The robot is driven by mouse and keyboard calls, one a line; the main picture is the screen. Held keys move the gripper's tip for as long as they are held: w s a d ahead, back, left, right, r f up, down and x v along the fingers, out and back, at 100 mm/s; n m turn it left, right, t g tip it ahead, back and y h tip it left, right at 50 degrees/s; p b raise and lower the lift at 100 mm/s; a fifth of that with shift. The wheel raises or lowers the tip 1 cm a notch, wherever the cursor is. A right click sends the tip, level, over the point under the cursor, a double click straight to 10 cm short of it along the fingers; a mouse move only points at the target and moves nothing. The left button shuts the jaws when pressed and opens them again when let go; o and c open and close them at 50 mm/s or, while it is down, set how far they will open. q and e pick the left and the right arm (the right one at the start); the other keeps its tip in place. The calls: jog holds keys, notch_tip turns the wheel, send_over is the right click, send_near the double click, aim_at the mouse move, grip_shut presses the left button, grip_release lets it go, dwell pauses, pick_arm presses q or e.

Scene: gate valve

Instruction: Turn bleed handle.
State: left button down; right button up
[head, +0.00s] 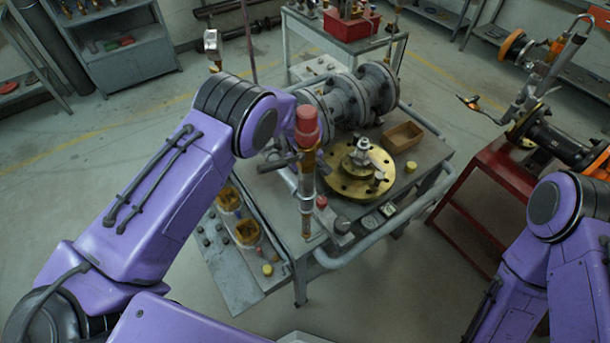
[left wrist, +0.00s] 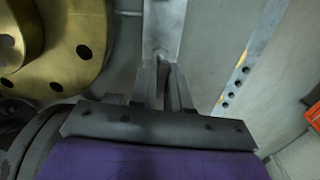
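In the head view, a red-capped upright fitting (head: 306,125) with a brass and dark lower body stands in front of the grey flanged valve body (head: 345,103). A short dark lever-like part (head: 278,162) shows beside it; I cannot tell if it is the bleed handle. Contact is unclear. My right gripper is out of view.
A brass flange (head: 345,184) lies on the bench and shows in the left wrist view (left wrist: 65,45). A wooden tray (head: 402,137) and grey pipe rail (head: 375,232) are on the right. A red stand (head: 487,190) is farther right. The floor between is clear.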

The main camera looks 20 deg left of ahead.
pick_arm(q)
jog(key=shift+m, duration=0.3)
jog(key=m+b, duration=0.1)
jog(key=m, duration=0.1)
jog(key=shift+f+m, duration=0.1)
jog(key=shift+m, duration=0.2)
jog(key=m+b, duration=0.1)
jog(key=m, duration=0.3)
jog(key=shift+m+b, duration=0.3)
jog(key=shift+b, duration=0.05)
jog(key=m+b, duration=0.1)
jog(key=m, duration=0.8)
jog(key=shift+b, duration=0.3)
jog(key=c, duration=1.2)
grip_release()
